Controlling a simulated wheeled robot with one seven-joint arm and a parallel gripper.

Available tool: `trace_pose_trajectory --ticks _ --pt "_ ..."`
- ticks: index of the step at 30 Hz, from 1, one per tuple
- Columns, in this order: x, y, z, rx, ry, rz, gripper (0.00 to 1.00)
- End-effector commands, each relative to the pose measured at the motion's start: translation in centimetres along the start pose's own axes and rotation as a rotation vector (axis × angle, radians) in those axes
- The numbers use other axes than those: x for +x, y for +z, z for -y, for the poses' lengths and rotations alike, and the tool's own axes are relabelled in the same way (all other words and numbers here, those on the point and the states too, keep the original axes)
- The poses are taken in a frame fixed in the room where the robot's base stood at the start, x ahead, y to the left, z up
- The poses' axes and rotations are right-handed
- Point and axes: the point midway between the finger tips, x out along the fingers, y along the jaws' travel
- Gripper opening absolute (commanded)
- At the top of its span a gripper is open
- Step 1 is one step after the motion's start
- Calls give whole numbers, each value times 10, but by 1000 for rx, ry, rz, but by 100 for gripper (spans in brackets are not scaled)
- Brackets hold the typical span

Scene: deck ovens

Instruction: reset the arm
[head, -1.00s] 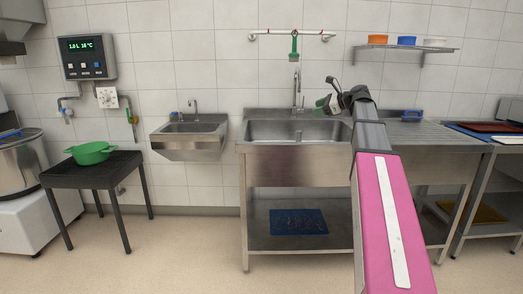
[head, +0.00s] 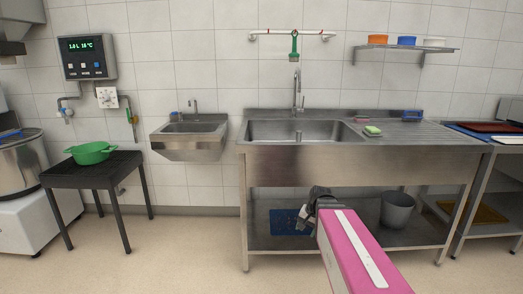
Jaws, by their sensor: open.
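My arm reaches in from the lower right, and my gripper (head: 305,218) is at its far end, low in front of the sink bench. The gripper is small and dark here. It is open, and I see nothing held in it. It overlaps the right part of the blue mat (head: 287,223) on the bench's lower shelf in the picture. The steel sink (head: 290,131) is above it and clear of my arm.
A grey bucket (head: 397,210) stands on the lower shelf to the right. A green and white sponge (head: 372,131) lies on the drainboard (head: 400,137). A black table (head: 100,172) with a green colander (head: 91,152) stands left. The floor (head: 180,245) between is clear.

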Motion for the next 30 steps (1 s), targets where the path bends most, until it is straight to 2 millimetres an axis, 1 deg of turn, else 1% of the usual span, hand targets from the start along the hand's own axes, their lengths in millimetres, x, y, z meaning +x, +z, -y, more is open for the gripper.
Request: trace_pose_trajectory --ticks 1,3,6,9,14,30 --pt "13 20 -12 -74 45 10 58" --pt "27 38 -25 -174 104 22 58" --pt "42 58 -41 -297 170 42 58" --pt "51 70 -52 -384 215 57 58" --pt "56 77 -59 -444 245 68 58" --pt "56 77 -58 -445 245 69 58"
